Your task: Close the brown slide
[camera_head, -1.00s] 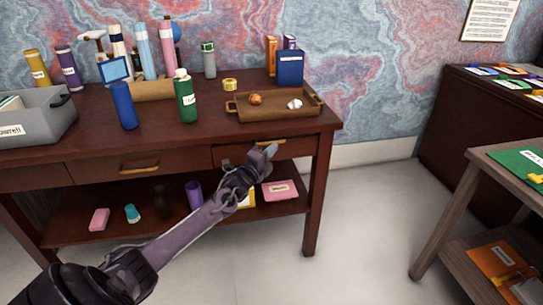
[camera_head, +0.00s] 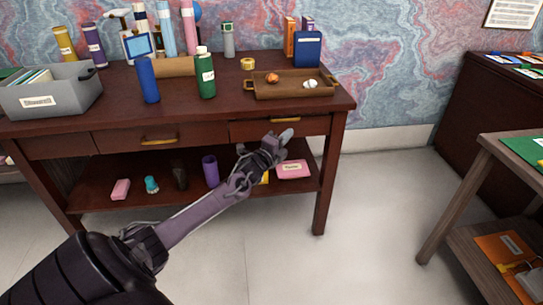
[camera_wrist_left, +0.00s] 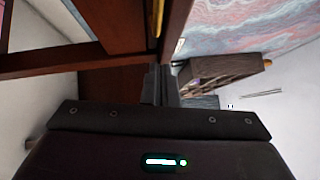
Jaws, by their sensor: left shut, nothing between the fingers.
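The brown slide appears to be one of the dark brown drawers in the desk. My left gripper (camera_head: 287,134) is shut and empty, in front of the right drawer's lower part; contact cannot be told. In the left wrist view the shut fingers (camera_wrist_left: 161,85) point at dark wood, with a gold handle (camera_wrist_left: 157,18) above. My right gripper is not in view.
A wooden tray (camera_head: 258,94), bottles and a grey bin (camera_head: 90,92) stand on the desk top. A lower shelf holds a purple cup (camera_head: 210,172) and a pink box (camera_head: 294,169). A side table (camera_head: 488,150) stands right; floor between is clear.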

